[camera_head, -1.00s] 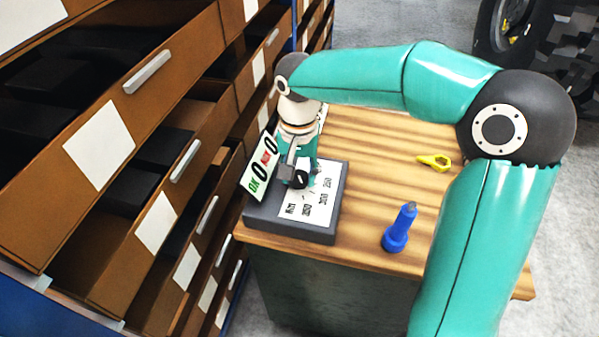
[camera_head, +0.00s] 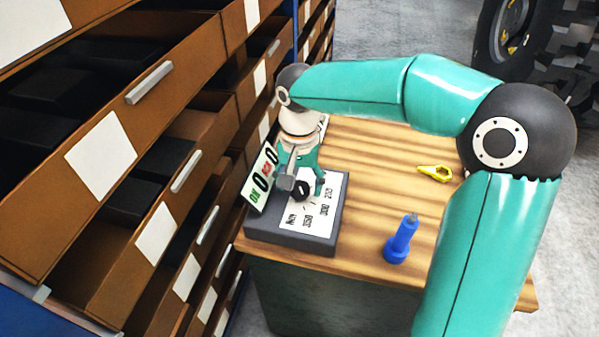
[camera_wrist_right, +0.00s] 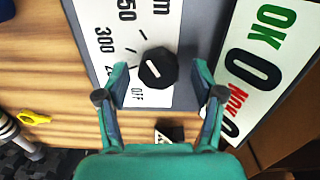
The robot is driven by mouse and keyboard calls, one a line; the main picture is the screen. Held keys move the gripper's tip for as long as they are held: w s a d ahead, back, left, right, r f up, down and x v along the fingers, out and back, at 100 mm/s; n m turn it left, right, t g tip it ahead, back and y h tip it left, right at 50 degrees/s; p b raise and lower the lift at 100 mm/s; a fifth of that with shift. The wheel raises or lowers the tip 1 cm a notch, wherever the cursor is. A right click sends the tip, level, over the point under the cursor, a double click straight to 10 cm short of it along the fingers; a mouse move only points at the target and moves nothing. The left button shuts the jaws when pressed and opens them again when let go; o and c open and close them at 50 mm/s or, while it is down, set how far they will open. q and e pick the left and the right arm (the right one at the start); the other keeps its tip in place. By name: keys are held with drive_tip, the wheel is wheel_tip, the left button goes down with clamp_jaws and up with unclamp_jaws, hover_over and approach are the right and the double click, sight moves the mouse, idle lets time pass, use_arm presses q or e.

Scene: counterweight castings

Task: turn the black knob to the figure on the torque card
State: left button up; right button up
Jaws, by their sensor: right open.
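The black knob (camera_head: 301,190) stands on the white scale plate (camera_head: 318,222) of a dark grey box (camera_head: 290,236). In the right wrist view the knob (camera_wrist_right: 158,68) has a short white pointer line, slanted; which mark it points at I cannot tell. The plate (camera_wrist_right: 112,12) shows Nm, 300, OFF and partly hidden figures. My right gripper (camera_head: 303,184) is over the knob; in the wrist view its open fingers (camera_wrist_right: 160,84) lie on either side of the knob, with gaps. I cannot make out a torque card. My left gripper is out of view.
Open brown drawers (camera_head: 150,100) line the left.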

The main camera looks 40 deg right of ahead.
sight(299, 186)
wheel_tip(299, 186, up, 12)
idle(0.5)
drive_tip(key=shift+f, duration=0.1)
